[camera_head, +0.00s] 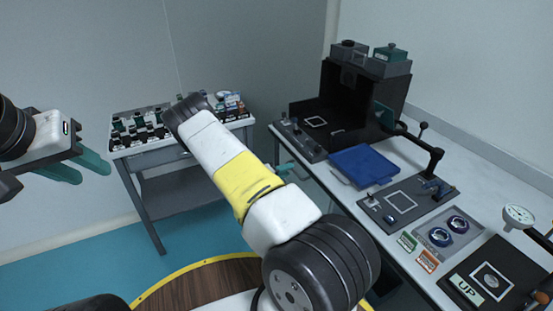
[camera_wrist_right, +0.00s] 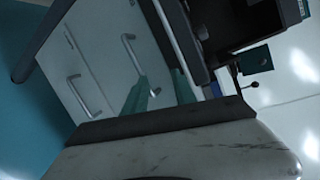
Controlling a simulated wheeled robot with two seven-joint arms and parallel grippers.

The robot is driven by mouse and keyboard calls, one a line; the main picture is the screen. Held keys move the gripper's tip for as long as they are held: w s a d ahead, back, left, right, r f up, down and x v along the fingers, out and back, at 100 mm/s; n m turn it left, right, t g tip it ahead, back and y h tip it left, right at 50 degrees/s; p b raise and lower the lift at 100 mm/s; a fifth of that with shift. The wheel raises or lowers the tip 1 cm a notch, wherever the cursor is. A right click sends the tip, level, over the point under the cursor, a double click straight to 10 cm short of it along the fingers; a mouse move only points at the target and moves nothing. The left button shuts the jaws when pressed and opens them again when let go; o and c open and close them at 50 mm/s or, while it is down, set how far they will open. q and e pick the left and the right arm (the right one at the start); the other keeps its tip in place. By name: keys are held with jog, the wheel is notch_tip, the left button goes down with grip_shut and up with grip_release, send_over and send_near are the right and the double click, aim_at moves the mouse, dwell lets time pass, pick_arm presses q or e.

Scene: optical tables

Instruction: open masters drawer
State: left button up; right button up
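A pale drawer cabinet shows in the right wrist view, tilted, with metal bar handles on its fronts. One handle (camera_wrist_right: 132,54) lies just beyond the tip of one finger; another handle (camera_wrist_right: 77,94) is further left. I cannot read any label telling which is the masters drawer. My left gripper (camera_head: 84,168) is open and empty at the left.
The white bench (camera_head: 477,238) on the right carries a black instrument (camera_head: 350,95), a blue tray (camera_head: 363,166) and a dial gauge (camera_head: 519,216). A grey side table (camera_head: 160,157) with several small bottles stands at the back left. Teal floor is open at the left.

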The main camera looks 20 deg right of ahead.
aim_at(294, 171)
jog(key=w+d+f+n, duration=0.1)
jog(key=d+f, duration=0.1)
jog(key=w+d+f+n+t, duration=0.1)
jog(key=w+d, duration=0.1)
jog(key=w+d+f+n+t, duration=0.1)
jog(key=d+f+n, duration=0.1)
jog(key=shift+w+f, duration=0.3)
jog(key=shift+c, duration=0.4)
grip_shut()
dwell(1.1)
